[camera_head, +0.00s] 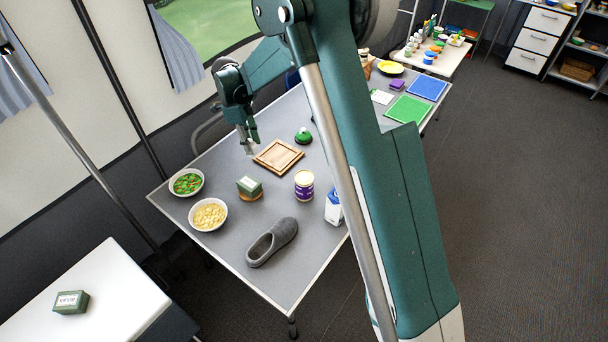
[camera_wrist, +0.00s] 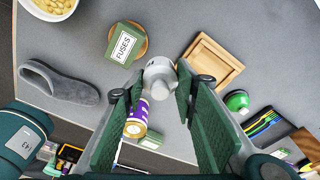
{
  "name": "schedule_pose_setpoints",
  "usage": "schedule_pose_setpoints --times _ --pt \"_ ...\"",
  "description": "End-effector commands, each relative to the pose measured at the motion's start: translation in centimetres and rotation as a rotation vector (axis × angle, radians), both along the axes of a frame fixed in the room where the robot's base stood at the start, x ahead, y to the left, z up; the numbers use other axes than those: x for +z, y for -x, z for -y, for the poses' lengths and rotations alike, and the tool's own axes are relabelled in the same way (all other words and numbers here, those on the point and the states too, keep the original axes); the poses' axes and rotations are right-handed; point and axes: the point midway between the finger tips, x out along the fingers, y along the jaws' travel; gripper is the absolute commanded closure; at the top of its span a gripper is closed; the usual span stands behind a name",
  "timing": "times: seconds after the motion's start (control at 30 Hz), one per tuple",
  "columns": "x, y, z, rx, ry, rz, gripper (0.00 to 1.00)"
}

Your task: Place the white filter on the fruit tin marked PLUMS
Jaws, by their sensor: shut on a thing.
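My gripper (camera_head: 249,146) is shut on a small pale grey-white piece, seemingly the white filter (camera_wrist: 160,76). The wrist view shows it between the fingertips, with a rounded knob facing the camera. In the head view it hangs over the table, just left of the wooden tray. The purple tin (camera_head: 304,186) with a pale top stands upright on the table, to the right of and nearer than the gripper. It also shows in the wrist view (camera_wrist: 136,126), between the fingers. Its label is too small to read.
A green FUSES box (camera_head: 249,186) sits on a round wooden board left of the tin. The wooden tray (camera_head: 279,157), a green-topped round thing (camera_head: 303,137), a grey slipper (camera_head: 271,242), a carton (camera_head: 333,207) and two food bowls (camera_head: 208,215) stand around.

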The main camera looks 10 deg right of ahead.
Motion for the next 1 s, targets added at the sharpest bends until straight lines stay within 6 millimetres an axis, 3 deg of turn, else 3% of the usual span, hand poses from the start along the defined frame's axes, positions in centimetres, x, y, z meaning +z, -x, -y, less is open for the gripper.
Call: schedule_pose_setpoints --times 0.3,0.6,0.8,1.0 --pt "3.3 4.5 8.9 -0.029 0.0 0.0 0.84" --pt "5.4 9.2 15.7 -0.052 0.0 -0.001 0.84" --pt "6.1 11.2 18.1 -0.06 0.0 -0.001 0.84" --pt "6.2 11.8 18.8 -0.063 0.001 -0.001 0.84"
